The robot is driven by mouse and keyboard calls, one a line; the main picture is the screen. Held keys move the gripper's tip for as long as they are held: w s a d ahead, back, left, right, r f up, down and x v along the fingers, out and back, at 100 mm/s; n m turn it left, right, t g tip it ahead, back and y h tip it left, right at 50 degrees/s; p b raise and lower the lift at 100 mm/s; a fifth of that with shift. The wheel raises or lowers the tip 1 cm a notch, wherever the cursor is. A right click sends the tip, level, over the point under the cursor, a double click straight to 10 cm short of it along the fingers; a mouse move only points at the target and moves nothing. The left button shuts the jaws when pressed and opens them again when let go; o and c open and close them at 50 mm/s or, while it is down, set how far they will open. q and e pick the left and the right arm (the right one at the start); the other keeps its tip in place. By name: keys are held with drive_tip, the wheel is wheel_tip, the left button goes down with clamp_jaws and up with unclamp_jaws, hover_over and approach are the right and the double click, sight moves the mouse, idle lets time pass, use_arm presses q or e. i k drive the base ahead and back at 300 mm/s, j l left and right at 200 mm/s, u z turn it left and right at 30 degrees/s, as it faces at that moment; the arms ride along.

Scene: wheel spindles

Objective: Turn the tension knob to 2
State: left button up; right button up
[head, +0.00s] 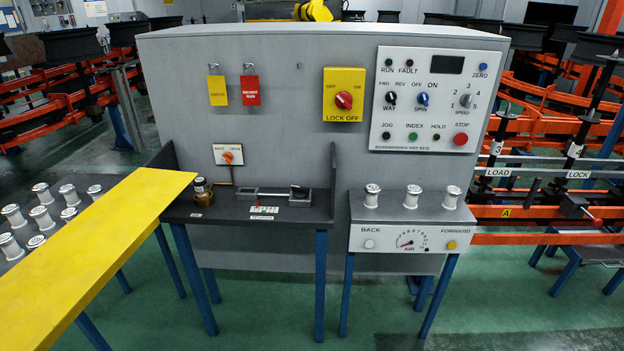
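No knob carries a label I can read as tension. A brass, dark-topped round fitting (203,192) stands at the left of the dark bench (240,214); its markings are too small to read. An orange knob (228,157) sits on a small white plate above the bench. Neither of my grippers is in view.
A yellow slab (100,250) crosses the left front beside a tray of white spools (41,194). A side shelf (411,230) holds more spools (413,196), with a gauge (411,239) on its front. The red lock-off switch (344,100) is on the cabinet. Green floor is open in front.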

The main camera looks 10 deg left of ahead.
sight(299, 192)
drive_tip(key=i+l+u, duration=0.1)
drive_tip(key=i+l, duration=0.25)
drive_tip(key=i+l+u, duration=0.1)
drive_tip(key=i+l, duration=0.25)
drive_tip(key=l, duration=0.15)
drive_tip(key=i+l, duration=0.55)
drive_tip(key=i+j+u, duration=0.05)
